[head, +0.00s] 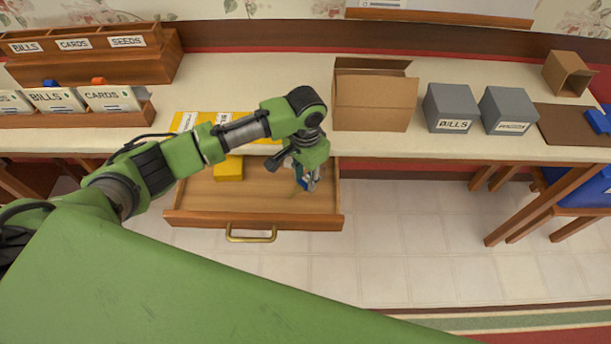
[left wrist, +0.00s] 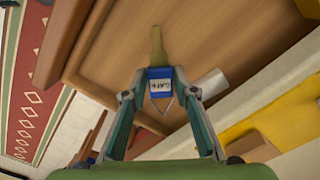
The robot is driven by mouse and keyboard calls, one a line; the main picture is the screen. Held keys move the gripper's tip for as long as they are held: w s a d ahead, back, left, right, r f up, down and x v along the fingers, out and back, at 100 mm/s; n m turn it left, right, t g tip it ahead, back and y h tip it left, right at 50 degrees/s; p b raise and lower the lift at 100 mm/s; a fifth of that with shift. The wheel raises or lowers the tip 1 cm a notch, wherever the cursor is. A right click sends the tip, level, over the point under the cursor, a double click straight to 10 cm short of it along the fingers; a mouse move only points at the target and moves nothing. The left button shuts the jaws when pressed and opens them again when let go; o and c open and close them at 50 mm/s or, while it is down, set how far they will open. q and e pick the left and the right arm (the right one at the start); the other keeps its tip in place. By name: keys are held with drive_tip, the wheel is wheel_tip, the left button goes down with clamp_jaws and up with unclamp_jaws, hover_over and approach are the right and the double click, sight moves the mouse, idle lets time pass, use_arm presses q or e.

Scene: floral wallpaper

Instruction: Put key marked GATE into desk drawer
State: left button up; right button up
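The desk drawer (head: 255,197) is pulled open below the tabletop, and its wooden floor (left wrist: 210,40) shows in the left wrist view. My left gripper (head: 306,184) reaches down over the drawer's right end. In the left wrist view its two fingertips (left wrist: 160,80) close on both sides of a blue tag (left wrist: 160,84) with a white label, too small to read surely. A brass key (left wrist: 156,47) extends from the tag over the drawer's floor. I cannot tell whether the key touches it. My right gripper is not in view.
A yellow box (head: 229,168) lies in the drawer's left part. On the desk (head: 225,75) stand an open cardboard box (head: 375,105), two grey boxes (head: 450,106) and labelled wooden card trays (head: 80,120). The drawer's brass handle (head: 251,239) faces me.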

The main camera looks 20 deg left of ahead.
sight(305, 182)
use_arm(q)
drive_tip(key=shift+o, duration=0.9)
drive_tip(key=shift+r, duration=0.15)
wheel_tip(305, 182, up, 12)
drive_tip(key=shift+s, duration=0.1)
